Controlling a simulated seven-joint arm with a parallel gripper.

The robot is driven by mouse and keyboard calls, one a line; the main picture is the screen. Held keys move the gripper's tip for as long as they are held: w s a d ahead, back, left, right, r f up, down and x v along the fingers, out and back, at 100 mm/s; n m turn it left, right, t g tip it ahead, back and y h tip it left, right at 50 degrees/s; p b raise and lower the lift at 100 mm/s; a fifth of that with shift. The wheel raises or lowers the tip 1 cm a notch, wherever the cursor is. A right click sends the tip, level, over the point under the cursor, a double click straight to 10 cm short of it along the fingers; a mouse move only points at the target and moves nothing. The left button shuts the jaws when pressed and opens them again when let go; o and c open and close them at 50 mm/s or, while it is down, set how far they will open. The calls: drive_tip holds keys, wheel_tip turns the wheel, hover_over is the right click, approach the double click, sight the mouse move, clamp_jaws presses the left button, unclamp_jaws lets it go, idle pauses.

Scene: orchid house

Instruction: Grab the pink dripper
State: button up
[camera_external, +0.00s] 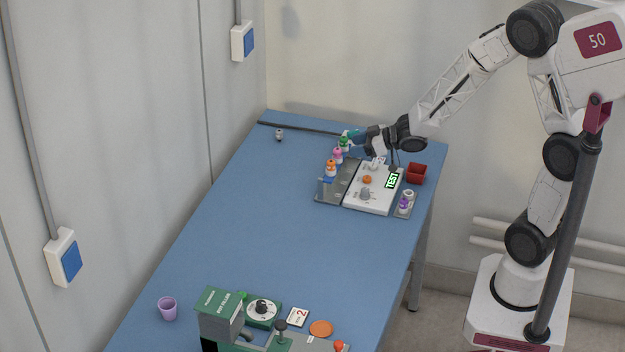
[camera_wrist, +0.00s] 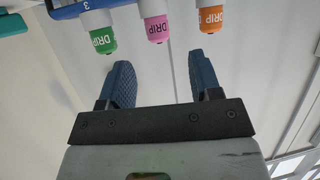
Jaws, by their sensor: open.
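The pink dripper (camera_external: 338,154) stands in a rack at the far part of the blue table, between a green dripper (camera_external: 344,143) and an orange dripper (camera_external: 331,168). In the wrist view the pink dripper (camera_wrist: 156,28) has a white body with a pink end marked "DRIP" and lies just beyond the gap between my fingertips. My gripper (camera_wrist: 162,70) is open with nothing between its two blue pads. In the external view my gripper (camera_external: 354,137) is close to the rack at the green dripper's end; whether it touches anything there is unclear.
The green dripper (camera_wrist: 102,38) and orange dripper (camera_wrist: 211,18) flank the pink one closely. Right of the rack are a white tray (camera_external: 360,202) with a TEST label and a red container (camera_external: 416,173). A purple cup (camera_external: 168,308) stands at the near left. The table's middle is clear.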

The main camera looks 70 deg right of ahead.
sight(340, 149)
drive_tip(key=shift+w, duration=0.1)
drive_tip(key=shift+x, duration=2.55)
drive_tip(key=shift+f, duration=0.1)
drive_tip(key=shift+c, duration=0.5)
drive_tip(key=c, duration=0.9)
drive_tip(key=shift+r, duration=0.55)
drive_tip(key=s+a+r, duration=0.1)
drive_tip(key=s+r, duration=0.1)
drive_tip(key=s, duration=0.6)
drive_tip(key=s+a+r, duration=0.2)
drive_tip(key=s, duration=0.5)
drive_tip(key=shift+s+a, duration=0.35)
